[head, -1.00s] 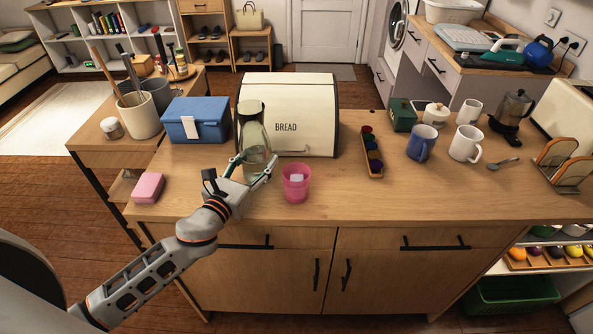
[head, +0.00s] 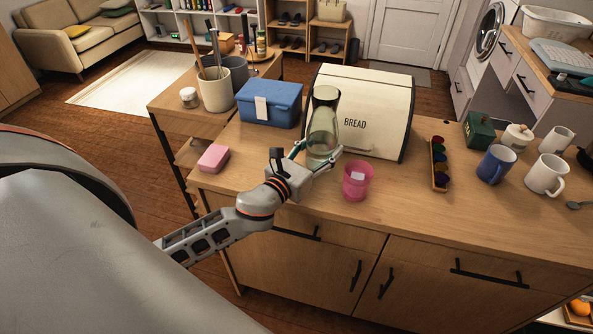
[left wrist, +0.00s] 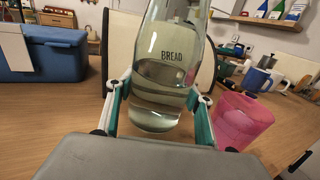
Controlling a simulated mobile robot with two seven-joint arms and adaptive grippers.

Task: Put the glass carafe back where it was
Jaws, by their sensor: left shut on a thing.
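The glass carafe (head: 322,124) is a clear greenish bottle with a dark top, upright in front of the bread bin. My left gripper (head: 316,160) is shut around its lower part. In the left wrist view the carafe (left wrist: 168,75) stands between the teal-padded fingers of the gripper (left wrist: 160,108), with liquid inside and its top out of frame. Whether its base touches the counter I cannot tell. My right gripper is in neither view.
The cream bread bin (head: 385,110) stands just behind the carafe. A pink cup (head: 357,182) is close to its right. A blue box (head: 268,104) and a pink sponge (head: 213,158) are to the left. A paint-coloured tray (head: 439,165) and mugs stand right; counter between is clear.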

